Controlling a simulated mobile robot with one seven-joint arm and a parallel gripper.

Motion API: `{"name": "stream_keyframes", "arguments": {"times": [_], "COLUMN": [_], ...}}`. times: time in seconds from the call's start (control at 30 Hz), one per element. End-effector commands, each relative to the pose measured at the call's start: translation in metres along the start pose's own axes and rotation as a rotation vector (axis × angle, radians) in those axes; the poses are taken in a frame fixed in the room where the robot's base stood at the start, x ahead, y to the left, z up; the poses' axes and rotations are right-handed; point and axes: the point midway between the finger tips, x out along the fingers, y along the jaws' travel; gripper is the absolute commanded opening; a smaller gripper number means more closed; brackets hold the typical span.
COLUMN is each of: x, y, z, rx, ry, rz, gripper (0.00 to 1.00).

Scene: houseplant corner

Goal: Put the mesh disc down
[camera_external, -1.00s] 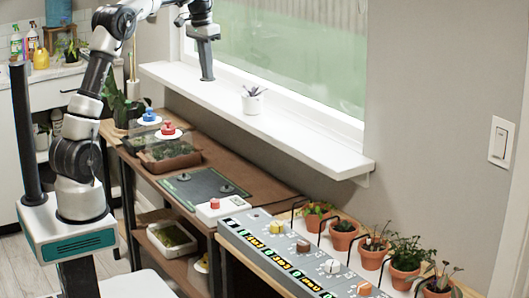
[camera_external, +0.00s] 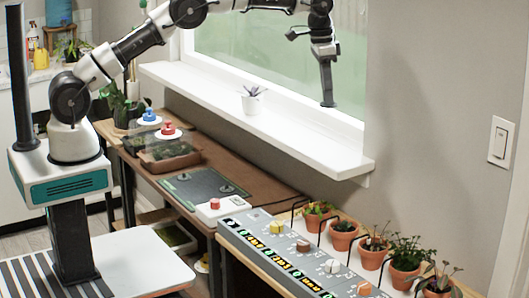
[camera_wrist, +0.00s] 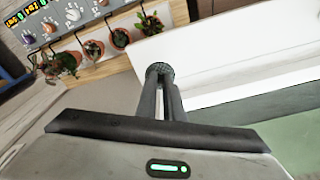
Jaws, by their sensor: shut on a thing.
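The mesh disc (camera_wrist: 159,70) is small, round and dark with a fine grid. In the wrist view it sits between the tips of my gripper (camera_wrist: 161,82), which is shut on it. The disc is too small to make out there.
The white pot (camera_external: 253,103) with a small plant stands on the sill; the sill to its right is clear. Several terracotta pots (camera_external: 342,240) stand in a row by a grey control panel (camera_external: 290,258). A bench with a dark mat (camera_external: 205,187) is at lower left.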

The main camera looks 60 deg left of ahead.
Motion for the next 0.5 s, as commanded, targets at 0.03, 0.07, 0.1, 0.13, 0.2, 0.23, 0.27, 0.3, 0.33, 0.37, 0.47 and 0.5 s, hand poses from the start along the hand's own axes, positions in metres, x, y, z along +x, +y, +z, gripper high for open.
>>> {"name": "stream_keyframes", "arguments": {"times": [0.03,0.07,0.1,0.13,0.2,0.23,0.27,0.3,0.33,0.37,0.47,0.5], "x": [-0.001,0.008,0.016,0.021,0.029,0.035,0.040,0.044,0.046,0.048,0.051,0.051], "y": [0.009,0.008,0.006,0.006,0.006,0.006,0.006,0.006,0.006,0.006,0.006,0.005], "z": [-0.004,-0.002,0.000,0.000,0.001,0.002,0.003,0.003,0.003,0.003,0.004,0.004], "rx": [0.012,0.010,0.008,0.007,0.007,0.007,0.007,0.007,0.007,0.007,0.007,0.007], "ry": [-0.001,-0.004,-0.004,-0.004,-0.002,-0.004,-0.003,-0.002,-0.002,-0.001,0.000,0.000], "rz": [0.002,0.002,0.002,0.002,0.002,0.002,0.002,0.002,0.002,0.002,0.001,0.001], "gripper": [0.00,0.00,0.00,0.00,0.00,0.00,0.00,0.00,0.00,0.00,0.00,0.00]}}
